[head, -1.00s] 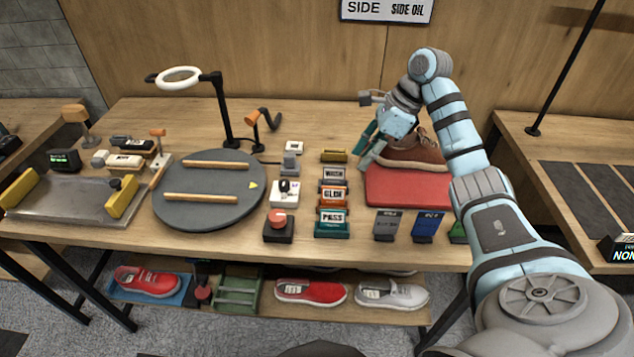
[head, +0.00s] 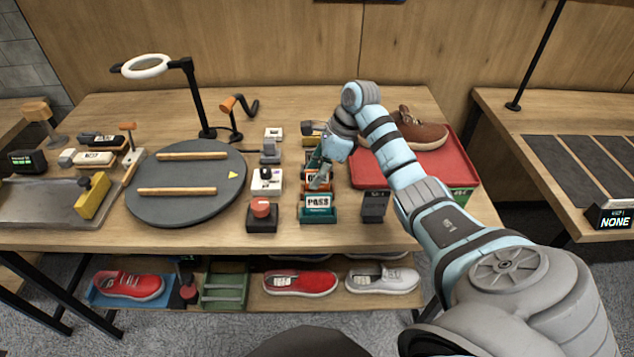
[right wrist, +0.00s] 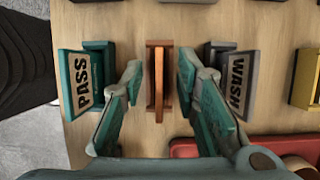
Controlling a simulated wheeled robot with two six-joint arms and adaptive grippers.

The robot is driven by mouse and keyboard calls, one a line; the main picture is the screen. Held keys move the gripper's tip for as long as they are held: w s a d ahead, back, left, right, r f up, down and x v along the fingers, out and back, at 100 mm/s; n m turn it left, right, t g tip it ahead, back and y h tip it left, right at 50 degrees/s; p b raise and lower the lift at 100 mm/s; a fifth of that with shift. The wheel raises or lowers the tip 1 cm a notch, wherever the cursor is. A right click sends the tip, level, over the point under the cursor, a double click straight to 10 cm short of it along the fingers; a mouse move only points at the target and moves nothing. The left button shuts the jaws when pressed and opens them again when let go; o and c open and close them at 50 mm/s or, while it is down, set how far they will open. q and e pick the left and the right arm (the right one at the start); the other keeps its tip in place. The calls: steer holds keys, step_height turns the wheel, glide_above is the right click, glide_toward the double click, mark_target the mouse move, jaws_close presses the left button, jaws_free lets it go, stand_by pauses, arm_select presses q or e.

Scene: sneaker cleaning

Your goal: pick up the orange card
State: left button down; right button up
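The orange card (right wrist: 158,82) stands in its slim orange holder and shows edge-on in the right wrist view. In the head view it is mostly hidden behind my right gripper (head: 320,176). In the right wrist view my right gripper (right wrist: 160,70) is open, with one finger on each side of the orange card and a gap on both sides. The teal PASS card (right wrist: 83,80) stands to the left and the grey WASH card (right wrist: 235,82) to the right, each close outside a finger. My left gripper is not in view.
A grey round turntable (head: 186,205) and a red button (head: 261,210) lie to the left. A dark card holder (head: 374,206) stands right of the PASS card.

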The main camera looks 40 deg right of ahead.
steer(key=shift+s+r, duration=0.1)
steer(key=shift+s, duration=0.05)
jaws_close()
